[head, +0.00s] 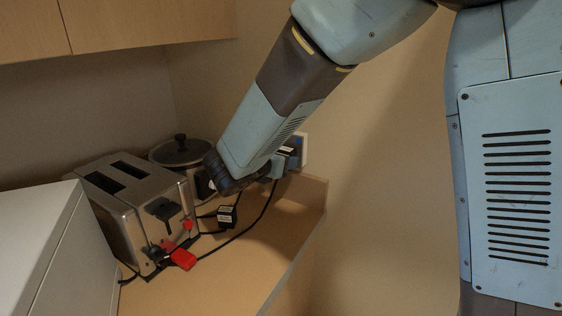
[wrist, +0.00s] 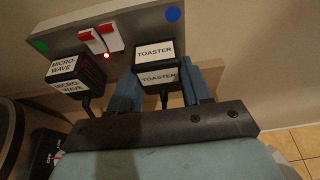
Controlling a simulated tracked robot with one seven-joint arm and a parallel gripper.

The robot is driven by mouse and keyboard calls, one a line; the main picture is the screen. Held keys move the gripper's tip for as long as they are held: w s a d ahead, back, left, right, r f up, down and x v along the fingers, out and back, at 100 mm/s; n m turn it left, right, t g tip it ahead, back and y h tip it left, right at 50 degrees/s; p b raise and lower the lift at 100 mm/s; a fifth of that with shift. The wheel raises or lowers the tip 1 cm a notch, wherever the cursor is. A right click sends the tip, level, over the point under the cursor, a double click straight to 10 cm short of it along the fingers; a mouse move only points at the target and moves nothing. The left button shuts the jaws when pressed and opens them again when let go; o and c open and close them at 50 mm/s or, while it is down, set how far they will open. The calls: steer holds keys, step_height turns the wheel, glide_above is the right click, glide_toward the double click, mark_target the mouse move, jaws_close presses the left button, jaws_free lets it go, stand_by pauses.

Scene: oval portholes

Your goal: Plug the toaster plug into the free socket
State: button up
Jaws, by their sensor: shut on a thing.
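My gripper (wrist: 158,82) is shut on the black toaster plug (wrist: 156,62), with one blue finger on each side of it. White labels on the plug read TOASTER. The plug is at the right half of the grey socket panel (wrist: 140,22), below the blue dot; I cannot tell whether its pins are in. A black microwave plug (wrist: 76,74) sits at the panel's left half, below the green dot. In the head view my gripper (head: 278,168) is at the wall socket (head: 303,150), partly hidden by my arm. The steel toaster (head: 125,215) stands on the counter.
Two red-topped white switches (wrist: 101,39) sit on the panel, with a small red light lit. A lidded pot (head: 181,152) stands behind the toaster. Another labelled black block (head: 228,215) and a red piece (head: 183,259) lie among cables. The counter's right front is clear.

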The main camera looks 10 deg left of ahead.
steer(key=shift+w+d, duration=0.15)
steer(key=shift+w, duration=0.2)
steer(key=o, duration=1.2)
steer(key=shift+o, duration=0.2)
steer(key=v, duration=1.4)
steer(key=w+d+r+m+g+h, duration=0.15)
steer(key=d+m+g, duration=0.8)
steer(key=d, duration=1.25)
steer(key=s+d+r+m+t+y, duration=0.1)
steer(key=s+d+m+y, duration=0.2)
steer(key=m, duration=0.8)
steer(key=s+d+r+m+t+y, duration=0.1)
steer(key=s+d+m+y, duration=0.2)
steer(key=s+d+m, duration=0.5)
steer(key=d+m, duration=0.3)
steer(key=shift+s+d+r+y, duration=0.3)
steer(key=shift+d+y, duration=0.05)
steer(key=shift+d, duration=0.05)
